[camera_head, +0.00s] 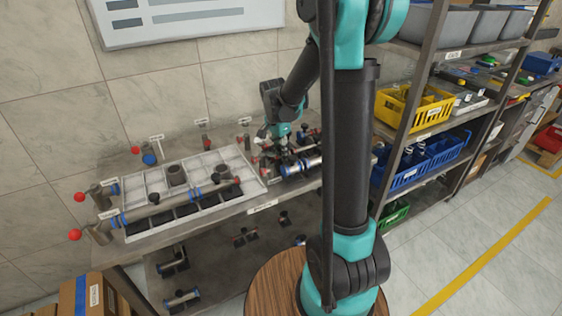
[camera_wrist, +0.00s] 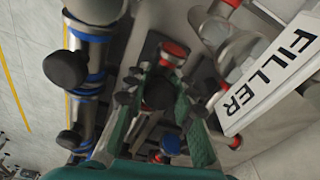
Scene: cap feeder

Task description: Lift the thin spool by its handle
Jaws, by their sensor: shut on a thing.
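My gripper (camera_wrist: 160,100) is at the far right part of the bench, pointing down, with its teal fingers either side of a dark round knob (camera_wrist: 158,93). It is shut on this knob, which looks like the handle of the thin spool. The spool's body is mostly hidden under the fingers, so I cannot tell whether it is clear of the surface. In the head view my gripper (camera_head: 272,135) is small and its grip cannot be made out.
A metal cylinder (camera_wrist: 90,60) with blue rings and black knobs lies close on the left in the wrist view. A FILLER sign (camera_wrist: 268,92) and red-capped parts (camera_wrist: 173,52) crowd the right. A white divided tray (camera_head: 250,172) fills the bench's left part. A shelf holds a yellow crate (camera_head: 405,122).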

